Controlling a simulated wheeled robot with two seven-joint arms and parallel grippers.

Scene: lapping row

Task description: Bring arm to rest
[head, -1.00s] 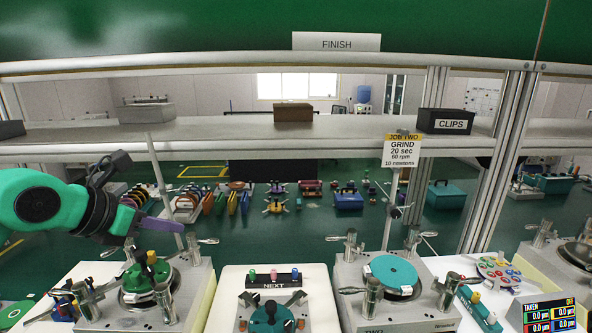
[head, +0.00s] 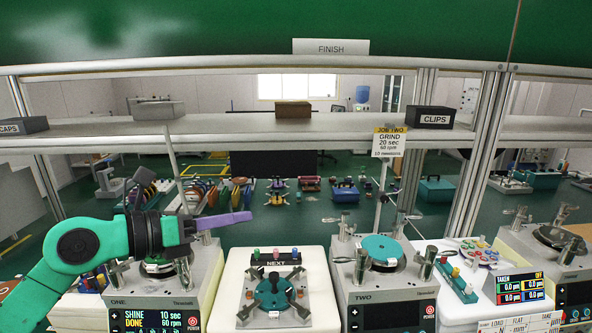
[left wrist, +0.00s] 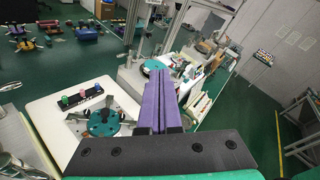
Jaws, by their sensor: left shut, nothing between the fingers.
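My left gripper (head: 250,216) reaches in from the left on my green arm, with its purple fingers pointing right. It is shut and empty, in the air above the gap between machine ONE (head: 191,274) and the white stand with the NEXT block (head: 276,256). In the left wrist view its two purple fingers (left wrist: 160,48) lie together with nothing between them. The arm and gripper hide part of machine ONE. My right gripper is in neither view.
Machine TWO (head: 405,281) carries a teal disc and stands right of the white stand (head: 318,258). A shelf (head: 245,127) with boxes runs across behind. A sign post (head: 378,205) rises behind machine TWO. A readout (head: 520,287) stands at the right.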

